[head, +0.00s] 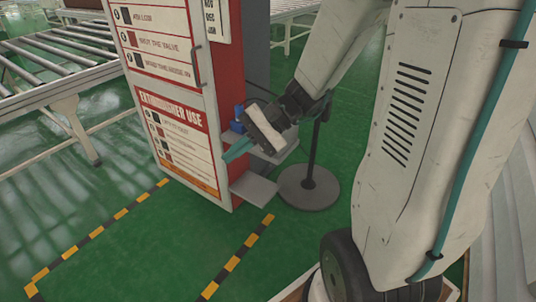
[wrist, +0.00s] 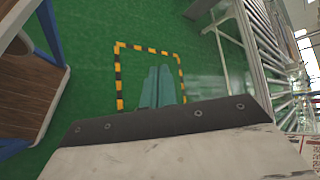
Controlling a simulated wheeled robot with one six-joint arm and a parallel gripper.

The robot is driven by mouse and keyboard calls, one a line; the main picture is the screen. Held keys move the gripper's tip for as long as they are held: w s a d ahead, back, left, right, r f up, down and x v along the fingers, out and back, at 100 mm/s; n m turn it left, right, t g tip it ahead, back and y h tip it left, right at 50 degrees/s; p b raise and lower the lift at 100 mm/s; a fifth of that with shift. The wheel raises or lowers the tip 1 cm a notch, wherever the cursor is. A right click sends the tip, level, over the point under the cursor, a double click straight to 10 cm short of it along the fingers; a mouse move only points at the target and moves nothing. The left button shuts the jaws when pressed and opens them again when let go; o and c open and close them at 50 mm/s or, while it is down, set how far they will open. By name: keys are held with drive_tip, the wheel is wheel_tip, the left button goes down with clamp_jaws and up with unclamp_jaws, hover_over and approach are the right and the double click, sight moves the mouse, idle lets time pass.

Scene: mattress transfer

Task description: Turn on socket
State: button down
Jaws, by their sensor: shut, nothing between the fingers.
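No socket can be clearly made out in either view. A small blue item (head: 238,121) shows beside the red and white cabinet (head: 183,150), partly hidden by my gripper; I cannot tell what it is. My gripper (head: 230,154) is in front of the cabinet's right side, above a small grey shelf (head: 254,189). Its teal fingers are together with nothing between them. In the wrist view the fingers (wrist: 157,84) also lie side by side over the green floor. I cannot tell whether they touch the cabinet.
A round dark stand base (head: 308,190) with a pole is right of the cabinet. A roller conveyor (head: 62,60) stands at the left. Yellow and black floor tape (head: 120,213) marks clear green floor in front. A brown-shelved rack (wrist: 22,95) is left in the wrist view.

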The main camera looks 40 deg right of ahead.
drive_tip(key=w+d+f+m+t, duration=0.8)
drive_tip(key=d, duration=0.2)
drive_tip(key=d+f+m+t+h, duration=0.4)
drive_tip(key=d+f+m+h, duration=0.5)
drive_tip(key=d+f, duration=0.5)
drive_tip(key=shift+d+m, duration=0.7)
drive_tip(key=shift+d, duration=0.2)
drive_tip(key=x, duration=1)
